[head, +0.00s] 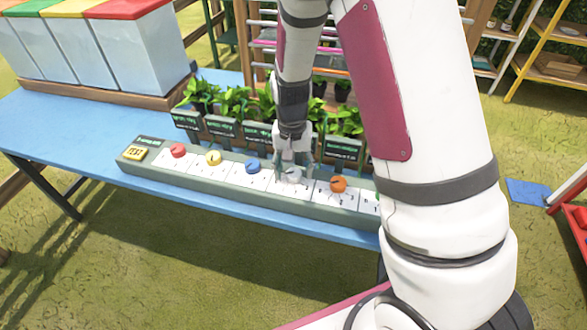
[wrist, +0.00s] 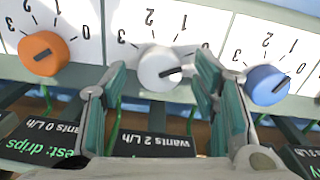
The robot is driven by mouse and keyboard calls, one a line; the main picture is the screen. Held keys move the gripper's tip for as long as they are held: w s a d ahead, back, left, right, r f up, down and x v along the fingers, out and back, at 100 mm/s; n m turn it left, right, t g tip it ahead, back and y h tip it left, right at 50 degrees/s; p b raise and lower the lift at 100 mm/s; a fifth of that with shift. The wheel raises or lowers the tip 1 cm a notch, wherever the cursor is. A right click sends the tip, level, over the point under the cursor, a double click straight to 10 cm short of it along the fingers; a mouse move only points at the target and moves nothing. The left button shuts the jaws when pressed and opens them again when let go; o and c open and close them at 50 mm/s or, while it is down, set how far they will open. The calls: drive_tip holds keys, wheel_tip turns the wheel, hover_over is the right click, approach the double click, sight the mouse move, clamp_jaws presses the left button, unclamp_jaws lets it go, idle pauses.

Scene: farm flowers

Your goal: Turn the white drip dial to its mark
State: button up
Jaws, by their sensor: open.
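The white dial (wrist: 160,70) sits on a white scale panel in the wrist view, between the orange and blue dials. Its dark pointer line points right, toward the 0; the marks 1, 2 and 3 run round from there to the left. The sign (wrist: 155,145) nearest it reads "wants 2 L/h", upside down. My gripper (wrist: 162,74) is open, with one finger on each side of the white dial; I cannot tell whether either touches it. In the head view my gripper (head: 292,158) points down over the white dial (head: 294,176), partly hiding it.
The orange dial (wrist: 44,53) and blue dial (wrist: 267,85) stand close on either side. Red (head: 178,151) and yellow (head: 213,158) dials are farther left on the green strip (head: 232,197). Potted plants (head: 235,101) with signs stand behind. Lidded bins (head: 140,50) fill the blue table's back left.

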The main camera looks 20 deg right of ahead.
sight(293, 172)
wheel_tip(293, 172, up, 12)
drive_tip(key=shift+f, duration=0.15)
drive_tip(key=shift+w+a, duration=0.1)
idle(0.5)
drive_tip(key=s+r+n+t+p, duration=0.1)
drive_tip(key=s+r+n+t, duration=0.15)
drive_tip(key=s+r, duration=1)
drive_tip(key=s+r+n+t+p, duration=0.1)
drive_tip(key=s+r+n, duration=0.2)
drive_tip(key=s, duration=1)
wheel_tip(293, 172, up, 2)
drive_tip(key=shift+d+r+t, duration=0.1)
drive_tip(key=shift+d+t, duration=0.25)
